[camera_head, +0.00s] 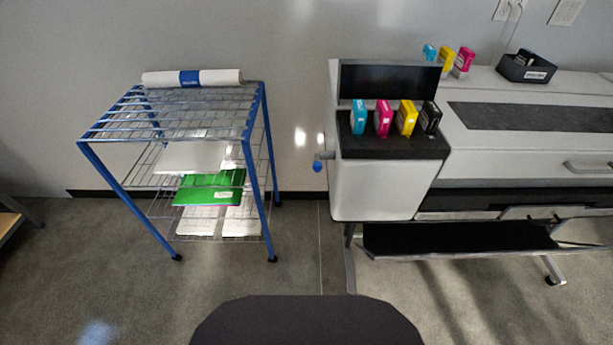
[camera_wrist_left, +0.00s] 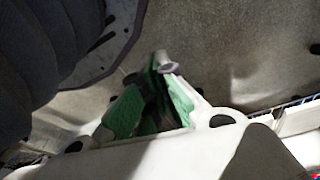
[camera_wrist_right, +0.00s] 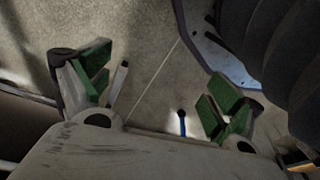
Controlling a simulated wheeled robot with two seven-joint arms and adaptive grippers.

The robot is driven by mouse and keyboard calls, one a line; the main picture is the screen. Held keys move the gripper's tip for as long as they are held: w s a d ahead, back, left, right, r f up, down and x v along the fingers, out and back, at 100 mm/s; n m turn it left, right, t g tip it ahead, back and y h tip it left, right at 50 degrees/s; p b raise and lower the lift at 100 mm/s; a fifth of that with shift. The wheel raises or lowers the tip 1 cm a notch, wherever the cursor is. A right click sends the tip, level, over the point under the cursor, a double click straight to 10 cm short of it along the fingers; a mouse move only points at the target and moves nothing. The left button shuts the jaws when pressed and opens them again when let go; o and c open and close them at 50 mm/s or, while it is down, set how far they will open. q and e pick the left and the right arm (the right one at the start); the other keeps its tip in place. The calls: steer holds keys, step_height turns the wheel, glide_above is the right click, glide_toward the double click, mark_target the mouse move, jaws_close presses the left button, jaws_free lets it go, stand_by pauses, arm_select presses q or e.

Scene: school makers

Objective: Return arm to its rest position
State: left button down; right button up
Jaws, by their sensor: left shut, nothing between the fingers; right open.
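In the left wrist view my left gripper (camera_wrist_left: 157,95) is shut, its green-padded fingers together with nothing between them. In the right wrist view my right gripper (camera_wrist_right: 155,98) is open and empty, its two green-padded fingers wide apart above the grey floor (camera_wrist_right: 150,55). Neither arm nor gripper shows in the head view.
A blue-framed wire rack (camera_head: 255,122) at left holds a white roll (camera_head: 215,77) on top and papers and a green packet (camera_head: 200,195) below. A large printer (camera_head: 375,190) stands at right, with several colored cartridges (camera_head: 383,118) in its open bay. A black bin (camera_head: 515,70) sits on it. Floor between is clear.

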arm_select(q)
steer(key=s+a+r+p, duration=0.1)
steer(key=s+a+p, duration=0.2)
steer(key=s+p, duration=0.5)
steer(key=s+a+r+g+p, duration=0.1)
steer(key=s+a+r+p, duration=0.1)
steer(key=s+p, duration=0.6)
steer(key=shift+s+a+y, duration=0.4)
steer(key=shift+s+a, duration=0.1)
steer(key=shift+s, duration=0.1)
arm_select(e)
steer(key=s+d+r, duration=0.1)
steer(key=s+d, duration=0.2)
steer(key=s, duration=0.5)
steer(key=s+d+r+g, duration=0.1)
steer(key=s+d+r, duration=0.1)
steer(key=s, duration=0.7)
steer(key=shift+d+h, duration=0.4)
steer(key=shift+d, duration=0.1)
arm_select(q)
steer(key=shift+w, duration=0.1)
arm_select(e)
steer(key=shift+s+f, duration=0.1)
steer(key=shift+s, duration=0.1)
